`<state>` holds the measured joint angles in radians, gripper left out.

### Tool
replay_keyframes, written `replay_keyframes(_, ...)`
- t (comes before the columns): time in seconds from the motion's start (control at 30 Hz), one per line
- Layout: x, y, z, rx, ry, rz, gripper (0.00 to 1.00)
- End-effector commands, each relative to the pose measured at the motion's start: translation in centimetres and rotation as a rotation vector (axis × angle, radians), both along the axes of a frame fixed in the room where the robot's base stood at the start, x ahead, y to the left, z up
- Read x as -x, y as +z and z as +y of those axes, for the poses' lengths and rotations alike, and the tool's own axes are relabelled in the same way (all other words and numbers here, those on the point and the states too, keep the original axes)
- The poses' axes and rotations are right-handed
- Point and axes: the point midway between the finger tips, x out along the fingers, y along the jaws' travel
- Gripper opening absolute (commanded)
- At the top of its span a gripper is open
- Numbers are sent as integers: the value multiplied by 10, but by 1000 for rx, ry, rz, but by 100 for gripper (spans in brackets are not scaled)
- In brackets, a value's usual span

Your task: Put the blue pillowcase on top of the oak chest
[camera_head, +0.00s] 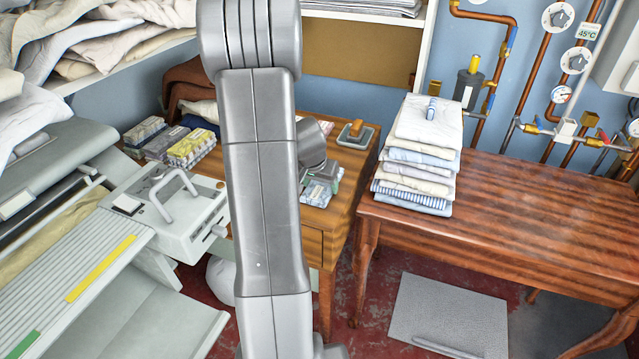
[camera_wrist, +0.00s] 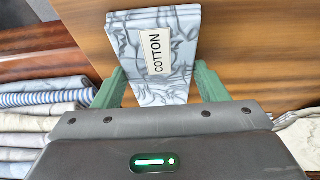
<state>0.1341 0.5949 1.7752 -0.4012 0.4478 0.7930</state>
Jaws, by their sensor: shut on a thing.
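The blue pillowcase (camera_wrist: 151,85) is a folded pale blue-grey patterned cloth with a white label reading COTTON. It lies between the green fingers of my gripper (camera_wrist: 160,82), which is shut on it. In the head view the pillowcase (camera_head: 316,198) shows in part beside my arm, over the top of the oak chest (camera_head: 343,205). My gripper (camera_head: 326,175) is partly hidden there by my arm. I cannot tell whether the pillowcase touches the chest top.
A dark striped wooden table (camera_head: 510,215) stands to the right with a tall stack of folded linen (camera_head: 420,165). The ironer (camera_head: 150,215) is at the left.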

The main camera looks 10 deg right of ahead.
Motion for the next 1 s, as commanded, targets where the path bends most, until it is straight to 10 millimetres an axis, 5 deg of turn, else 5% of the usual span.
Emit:
replay_keyframes(0.23, 0, -3, 0, 0, 0, -1, 44)
replay_keyframes(0.27, 0, -2, 0, 0, 0, -1, 70)
replay_keyframes(0.37, 0, -2, 0, 0, 0, -1, 88)
replay_keyframes(0.77, 0, 4, 0, 1, 0, -1, 88)
replay_keyframes(1.0, 11, 40, 9, 1, 1, -7, 88)
